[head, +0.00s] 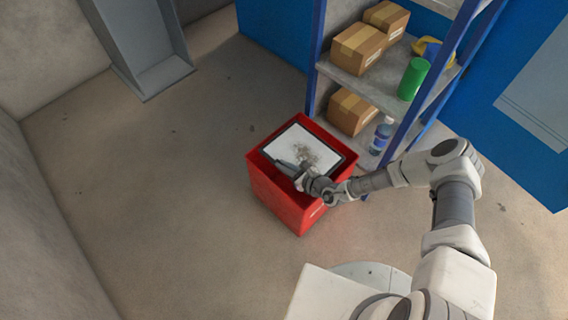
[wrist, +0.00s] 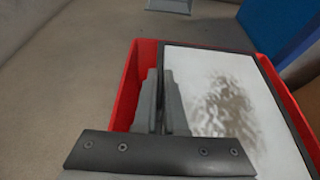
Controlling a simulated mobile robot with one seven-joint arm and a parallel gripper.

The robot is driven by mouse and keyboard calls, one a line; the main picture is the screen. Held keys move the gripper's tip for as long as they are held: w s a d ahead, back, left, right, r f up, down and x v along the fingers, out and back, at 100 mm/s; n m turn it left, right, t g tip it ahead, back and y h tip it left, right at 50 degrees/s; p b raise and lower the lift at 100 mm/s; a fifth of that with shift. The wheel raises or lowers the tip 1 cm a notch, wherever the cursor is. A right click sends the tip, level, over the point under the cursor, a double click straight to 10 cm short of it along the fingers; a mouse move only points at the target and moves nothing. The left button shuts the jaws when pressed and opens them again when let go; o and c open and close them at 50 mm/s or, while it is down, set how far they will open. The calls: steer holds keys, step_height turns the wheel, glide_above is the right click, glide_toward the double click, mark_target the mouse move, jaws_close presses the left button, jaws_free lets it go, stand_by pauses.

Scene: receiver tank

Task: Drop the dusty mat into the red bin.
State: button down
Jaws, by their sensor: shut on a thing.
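The dusty mat (head: 292,142) is a white rectangle with a dark border and a grey-brown patch of dirt. It lies roughly flat within the outline of the red bin's opening, near rim height; I cannot tell whether it touches the rim. The red bin (head: 276,200) stands on the floor. My gripper (head: 292,168) is shut on the mat's near left edge. In the wrist view, the fingers (wrist: 162,98) pinch the mat's left edge, and the mat (wrist: 215,72) extends to the right. The bin's red wall (wrist: 127,95) shows at the left. The mat hides most of the bin's inside.
A blue-framed shelf (head: 345,85) stands close behind and right of the bin. A grey column (head: 142,50) stands at the back left. The floor left of the bin is clear.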

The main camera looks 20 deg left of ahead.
steer(key=shift+f, duration=0.6)
steer(key=c, duration=0.9)
jaws_free()
step_height(320, 180, up, 10)
steer(key=p, duration=1)
